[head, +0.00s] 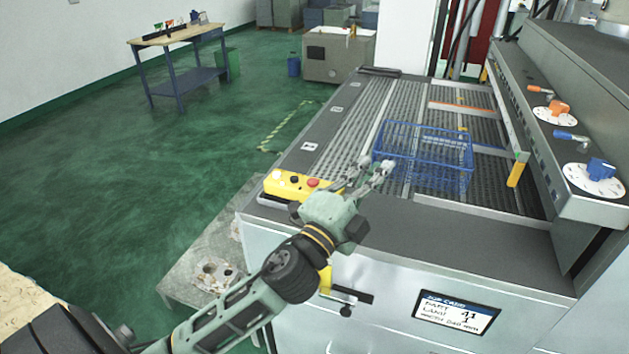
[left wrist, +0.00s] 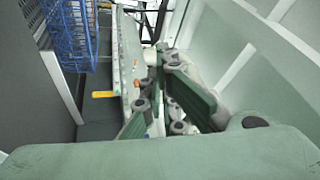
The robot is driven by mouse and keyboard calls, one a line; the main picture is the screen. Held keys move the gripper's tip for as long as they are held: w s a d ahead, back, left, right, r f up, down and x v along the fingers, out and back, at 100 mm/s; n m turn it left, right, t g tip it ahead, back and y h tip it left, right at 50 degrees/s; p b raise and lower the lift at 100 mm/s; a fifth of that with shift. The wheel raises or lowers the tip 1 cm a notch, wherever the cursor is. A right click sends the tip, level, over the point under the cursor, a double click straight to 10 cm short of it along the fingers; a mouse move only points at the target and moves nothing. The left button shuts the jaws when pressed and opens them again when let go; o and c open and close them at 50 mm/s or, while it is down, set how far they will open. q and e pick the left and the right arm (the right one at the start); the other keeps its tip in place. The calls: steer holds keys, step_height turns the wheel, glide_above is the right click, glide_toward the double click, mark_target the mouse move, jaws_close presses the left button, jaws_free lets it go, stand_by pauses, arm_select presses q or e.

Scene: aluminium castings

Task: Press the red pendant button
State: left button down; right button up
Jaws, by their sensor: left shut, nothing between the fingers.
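The yellow pendant (head: 325,187) lies on the near left corner of the machine's top in the head view. Its red button (head: 313,182) is at the pendant's right part, beside a dark button and a pale one. My left gripper (head: 377,164) is to the right of the pendant, above the machine top near the blue basket, and appears apart from the red button. Its fingers converge with nothing between them in the left wrist view (left wrist: 160,52). My left wrist covers part of the pendant's right end. My right gripper is not in view.
A blue wire basket (head: 423,150) stands on the slatted bed; it also shows in the left wrist view (left wrist: 70,32). A control panel with orange and blue knobs (head: 600,169) is at the right. A job card (head: 456,311) is on the machine's front. Green floor is open at left.

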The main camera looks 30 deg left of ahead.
arm_select(q)
steer(key=d+r+m+g+h, duration=0.45)
steer(key=m+h, duration=0.25)
steer(key=m, duration=0.6)
steer(key=d+r+m+g+h, duration=0.3)
steer(key=d+m+g+h, duration=0.4)
steer(key=m, duration=0.5)
steer(key=w+a+f+m+y, duration=0.4)
steer(key=a+f+m+y, duration=0.25)
steer(key=a, duration=0.35)
steer(key=a+r+y, duration=0.1)
steer(key=a+y, duration=0.6)
steer(key=a, duration=0.8)
steer(key=shift+w+a+r+g, duration=0.15)
steer(key=shift+a+r+g, duration=0.1)
steer(key=shift+a+g, duration=0.2)
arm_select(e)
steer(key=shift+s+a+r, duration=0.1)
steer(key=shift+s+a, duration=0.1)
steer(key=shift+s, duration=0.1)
arm_select(q)
steer(key=shift+d+n+y, duration=0.1)
steer(key=shift+n+y, duration=0.15)
